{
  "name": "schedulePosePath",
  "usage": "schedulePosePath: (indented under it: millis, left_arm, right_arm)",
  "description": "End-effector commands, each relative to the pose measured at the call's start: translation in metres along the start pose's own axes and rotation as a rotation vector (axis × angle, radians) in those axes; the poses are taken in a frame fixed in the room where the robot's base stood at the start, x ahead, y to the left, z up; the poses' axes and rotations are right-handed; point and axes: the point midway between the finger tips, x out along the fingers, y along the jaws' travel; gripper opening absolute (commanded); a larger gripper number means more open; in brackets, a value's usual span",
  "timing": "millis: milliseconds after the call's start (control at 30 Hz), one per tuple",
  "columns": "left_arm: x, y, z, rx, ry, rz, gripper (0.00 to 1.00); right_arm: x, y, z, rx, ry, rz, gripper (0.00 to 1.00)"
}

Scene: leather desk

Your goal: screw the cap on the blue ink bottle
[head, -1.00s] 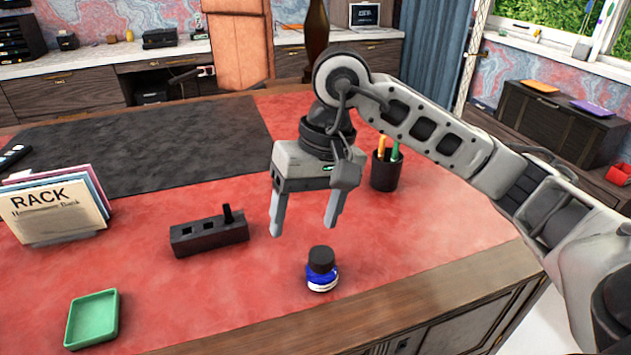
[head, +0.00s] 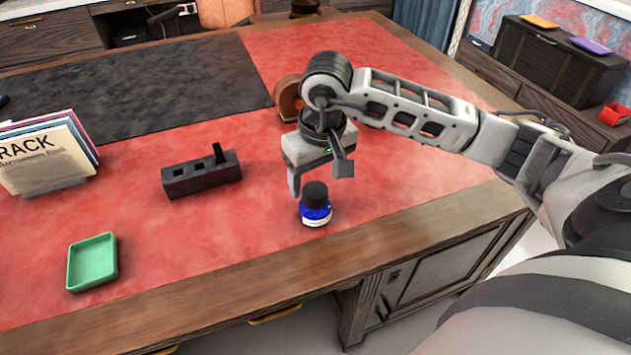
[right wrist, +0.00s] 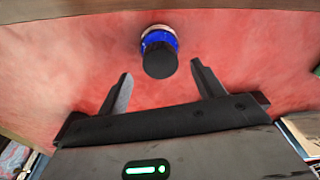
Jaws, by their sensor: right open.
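The blue ink bottle (head: 316,214) stands upright on the red desk top near its front edge. A black cap (head: 315,192) sits on its top; I cannot tell how tightly. In the right wrist view the bottle (right wrist: 160,36) and the cap (right wrist: 160,61) show just ahead of my fingertips, roughly centred between them. My right gripper (head: 309,188) is open and empty, pointing down close to the cap and slightly behind it. My left gripper is not in view.
A black block with slots (head: 202,176) lies left of the bottle. A green tray (head: 92,262) is at the front left, and a file rack (head: 45,158) stands at far left. A brown round object (head: 290,98) is behind my right gripper. Red desk top around the bottle is clear.

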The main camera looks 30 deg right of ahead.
Motion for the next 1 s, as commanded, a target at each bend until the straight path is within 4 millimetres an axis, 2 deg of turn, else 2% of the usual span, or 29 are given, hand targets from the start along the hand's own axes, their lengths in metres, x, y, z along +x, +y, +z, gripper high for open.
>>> schedulePosePath:
  millis: [100,200,567,733,1000]
  left_arm:
    - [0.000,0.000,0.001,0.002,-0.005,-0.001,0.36]
    - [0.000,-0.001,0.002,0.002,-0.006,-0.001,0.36]
    - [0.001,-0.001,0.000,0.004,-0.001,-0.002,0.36]
    - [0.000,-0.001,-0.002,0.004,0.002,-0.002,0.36]
    - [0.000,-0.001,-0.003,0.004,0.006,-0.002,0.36]
  right_arm:
    - [0.016,-0.001,0.001,-0.001,-0.003,-0.002,0.68]
    - [0.023,-0.001,0.000,0.000,-0.001,-0.001,0.68]
    - [0.027,0.000,0.000,0.000,0.001,-0.001,0.68]
    - [0.027,0.000,0.000,0.000,0.001,-0.001,0.23]
    - [0.027,0.000,0.000,0.000,0.001,-0.001,0.22]
